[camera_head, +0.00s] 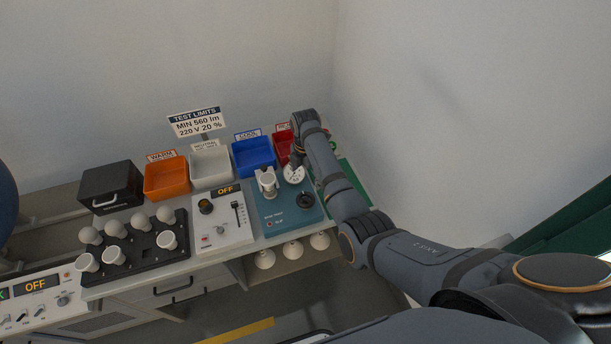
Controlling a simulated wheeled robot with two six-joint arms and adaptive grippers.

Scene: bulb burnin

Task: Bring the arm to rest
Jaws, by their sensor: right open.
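My right arm comes in from the right and reaches over the right end of the bench. Its gripper (294,166) points down in front of the red bin, above the back of the teal test box (270,217). The gripper is open, but its fingers are small and hard to make out. A white round shape (293,174) shows at its tip; I cannot tell whether it is part of the gripper or a separate thing. A pale upright piece (267,182) stands on the teal box, just left of the gripper. My left gripper is out of view.
Orange (166,180), white (210,168), blue (253,156) and red (283,146) bins line the back. A black box (111,186) and a black rack (135,249) with several white bulbs stand left. A white meter (222,222) reads OFF. The arm passes over a green surface (352,180).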

